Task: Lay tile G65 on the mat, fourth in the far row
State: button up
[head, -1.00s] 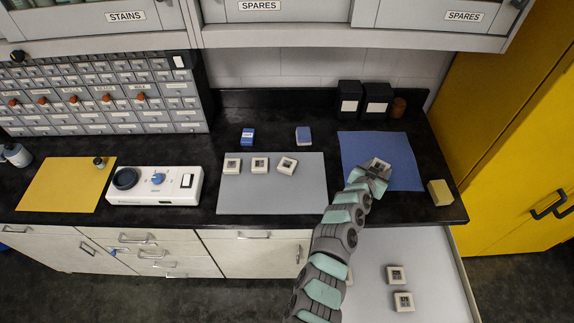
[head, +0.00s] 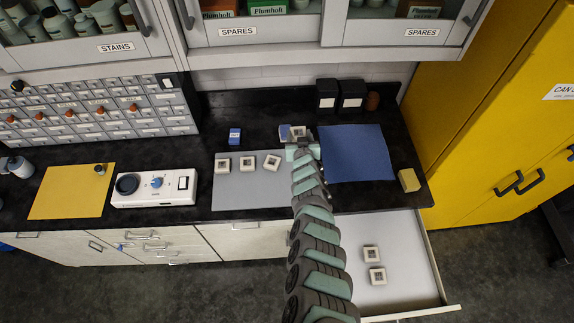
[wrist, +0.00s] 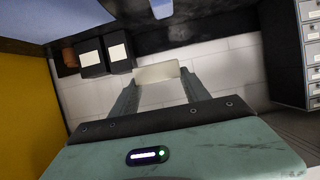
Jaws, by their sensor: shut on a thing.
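My gripper (head: 302,146) is shut on a pale square tile (head: 298,131) with a dark centre. In the head view it is above the far right corner of the grey mat (head: 250,192). In the wrist view the tile (wrist: 155,73) is edge-on between the two fingertips; its label cannot be read. Three similar tiles lie along the mat's far row: a left one (head: 222,165), a middle one (head: 247,164) and a right one (head: 272,162), which is turned slightly. My arm hides the mat's right edge.
A blue mat (head: 355,155) lies bare to the right. Two tiles sit in the open drawer (head: 410,255). A blue box (head: 235,136) and another box (head: 284,131) stand behind the grey mat. Black boxes (head: 327,95) and a yellow block (head: 409,180) are further right.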

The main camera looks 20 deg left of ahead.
notch_tip(320, 180, down, 13)
jog(key=b, duration=0.9)
jog(key=shift+r, duration=0.15)
notch_tip(320, 180, down, 6)
jog(key=b, duration=0.6)
jog(key=shift+r, duration=0.35)
jog(key=shift+w, duration=0.1)
jog(key=o, duration=1.5)
